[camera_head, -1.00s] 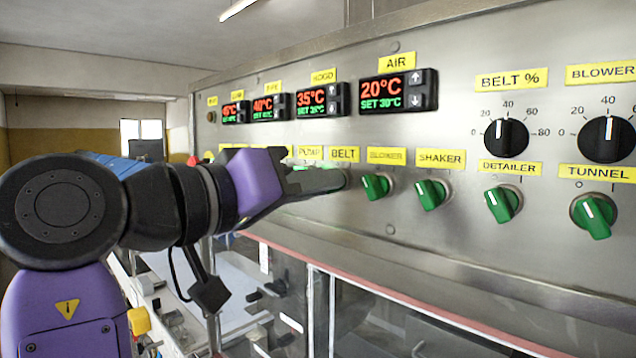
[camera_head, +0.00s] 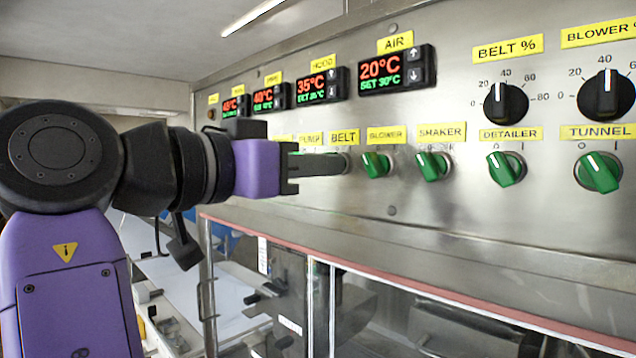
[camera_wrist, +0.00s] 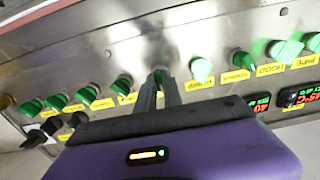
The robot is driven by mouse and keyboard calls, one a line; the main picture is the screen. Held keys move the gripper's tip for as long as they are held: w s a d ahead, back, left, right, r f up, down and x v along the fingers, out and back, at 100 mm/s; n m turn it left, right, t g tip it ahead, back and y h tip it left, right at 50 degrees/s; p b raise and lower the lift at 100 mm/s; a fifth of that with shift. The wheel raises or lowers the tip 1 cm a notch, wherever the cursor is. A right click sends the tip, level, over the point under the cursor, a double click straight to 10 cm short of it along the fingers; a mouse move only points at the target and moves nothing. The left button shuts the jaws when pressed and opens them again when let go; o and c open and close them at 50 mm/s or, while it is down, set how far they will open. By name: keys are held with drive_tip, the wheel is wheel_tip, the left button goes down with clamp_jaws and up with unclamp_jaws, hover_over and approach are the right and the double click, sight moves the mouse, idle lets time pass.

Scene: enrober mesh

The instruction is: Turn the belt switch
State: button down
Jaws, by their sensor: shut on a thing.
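The belt switch is a green knob (camera_wrist: 159,74) on the steel panel. In the wrist view only part of it shows, between the tips of my gripper (camera_wrist: 162,84). In the head view my gripper (camera_head: 343,162) reaches the panel just below the yellow BELT label (camera_head: 344,137), and its fingers hide the switch. The fingers are shut on the switch. Which way the switch points cannot be told.
The green blower switch (camera_head: 376,165) sits close to the right of my fingertips, then the shaker switch (camera_head: 432,166). Temperature displays (camera_head: 396,74) are above. A red-edged ledge (camera_head: 380,275) runs below the panel.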

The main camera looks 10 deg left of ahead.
drive_tip(key=m+b, duration=0.2)
drive_tip(key=m, duration=0.3)
drive_tip(key=shift+m+b, duration=0.35)
drive_tip(key=shift+m, duration=0.05)
idle(0.4)
drive_tip(key=c, duration=1.5)
unclamp_jaws()
drive_tip(key=b+v, duration=0.1)
drive_tip(key=v, duration=0.7)
drive_tip(key=shift+b, duration=0.35)
